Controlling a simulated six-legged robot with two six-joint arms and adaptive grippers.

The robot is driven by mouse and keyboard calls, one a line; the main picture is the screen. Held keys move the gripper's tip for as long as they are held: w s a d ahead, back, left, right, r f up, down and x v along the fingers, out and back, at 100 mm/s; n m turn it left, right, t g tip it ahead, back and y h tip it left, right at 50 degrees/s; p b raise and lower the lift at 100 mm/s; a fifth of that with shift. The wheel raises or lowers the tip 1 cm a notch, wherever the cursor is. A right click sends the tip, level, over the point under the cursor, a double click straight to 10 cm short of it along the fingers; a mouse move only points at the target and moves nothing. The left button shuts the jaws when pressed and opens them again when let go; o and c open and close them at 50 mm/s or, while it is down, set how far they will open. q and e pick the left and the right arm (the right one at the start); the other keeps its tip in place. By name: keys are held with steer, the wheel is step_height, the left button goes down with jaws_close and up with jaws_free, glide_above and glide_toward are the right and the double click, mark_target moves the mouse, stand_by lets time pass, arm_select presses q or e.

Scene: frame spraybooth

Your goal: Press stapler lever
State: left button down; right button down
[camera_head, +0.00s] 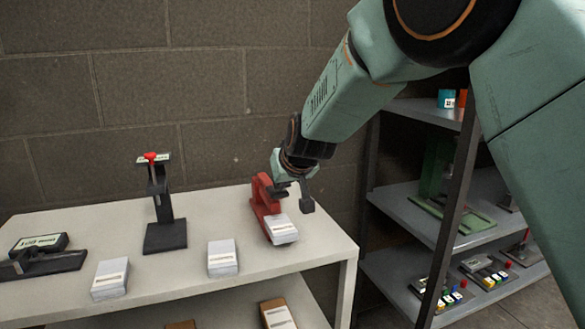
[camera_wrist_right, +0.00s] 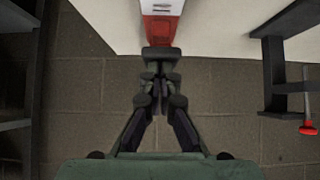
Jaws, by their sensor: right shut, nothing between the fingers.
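A red stapler (camera_head: 262,195) stands near the right end of the white shelf top, with a white stack of paper (camera_head: 281,228) at its front. My right gripper (camera_head: 290,184) is shut and empty, close above and behind the stapler. In the right wrist view the shut fingers (camera_wrist_right: 160,88) point at the red stapler body (camera_wrist_right: 160,28). A dark block lies between the fingertips and the red body; I cannot tell whether it is the stapler's lever, or whether they touch. My left gripper is in neither view.
On the white shelf unit (camera_head: 190,267) stand a dark press with a red knob (camera_head: 165,205), paper stacks (camera_head: 222,258) and a black stapler-like device (camera_head: 40,255). A brick wall (camera_head: 220,100) is behind. A metal rack (camera_head: 402,205) with small items is at right.

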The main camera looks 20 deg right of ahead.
steer(key=s+f+b+v, duration=0.1)
steer(key=b+v, duration=0.1)
steer(key=v, duration=0.9)
steer(key=shift+s+b, duration=0.2)
steer(key=shift+b, duration=0.2)
steer(key=shift+f, duration=0.1)
